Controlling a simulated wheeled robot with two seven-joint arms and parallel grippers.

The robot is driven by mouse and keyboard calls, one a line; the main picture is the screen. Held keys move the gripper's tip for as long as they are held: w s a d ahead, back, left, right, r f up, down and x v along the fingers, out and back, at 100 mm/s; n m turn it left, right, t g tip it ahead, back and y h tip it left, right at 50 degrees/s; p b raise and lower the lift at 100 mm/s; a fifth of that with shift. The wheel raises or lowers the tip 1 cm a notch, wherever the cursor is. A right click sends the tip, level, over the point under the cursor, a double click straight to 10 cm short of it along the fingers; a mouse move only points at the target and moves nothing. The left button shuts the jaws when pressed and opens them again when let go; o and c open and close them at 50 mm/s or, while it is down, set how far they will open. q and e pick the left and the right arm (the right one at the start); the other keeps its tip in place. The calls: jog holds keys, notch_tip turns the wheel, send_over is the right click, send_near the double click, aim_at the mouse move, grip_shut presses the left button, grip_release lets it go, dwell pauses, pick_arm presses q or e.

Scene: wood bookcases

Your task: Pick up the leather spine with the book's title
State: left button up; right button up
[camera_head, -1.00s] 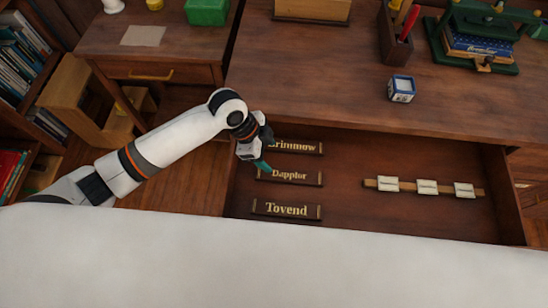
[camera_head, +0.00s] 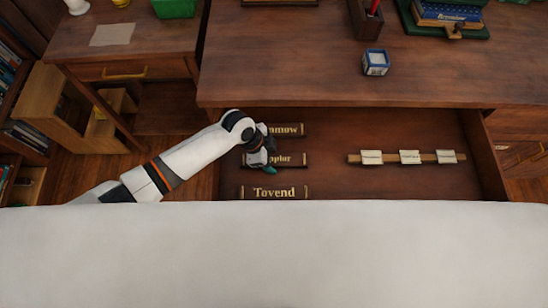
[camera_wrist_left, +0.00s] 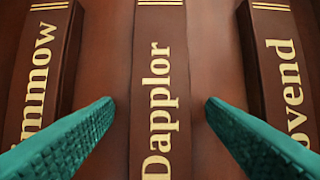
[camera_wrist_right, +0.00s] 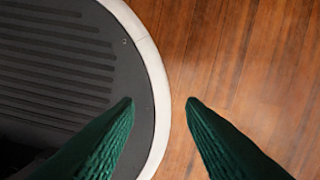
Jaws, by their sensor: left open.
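Three brown leather spines with gold titles lie in the open drawer: one ending in "mmow" (camera_head: 287,130), "Dapplor" (camera_head: 291,160) and "Tovend" (camera_head: 273,192). My left gripper (camera_head: 268,168) is open above the Dapplor spine and partly covers it. In the left wrist view the Dapplor spine (camera_wrist_left: 160,70) lies between the spread green fingers (camera_wrist_left: 158,103), with nothing held. A blue book (camera_head: 447,14) sits in a green press (camera_head: 465,31) on the desk; its gold title is too small to read surely. My right gripper (camera_wrist_right: 160,102) is open and empty above the floor.
A wooden strip (camera_head: 436,158) with three pale labels lies in the drawer's right part. The desk's front edge (camera_head: 350,108) overhangs the drawer's back. A small blue-and-white cube (camera_head: 376,63) stands on the desk. The drawer's middle is clear.

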pick_arm(q)
jog(key=c, duration=1)
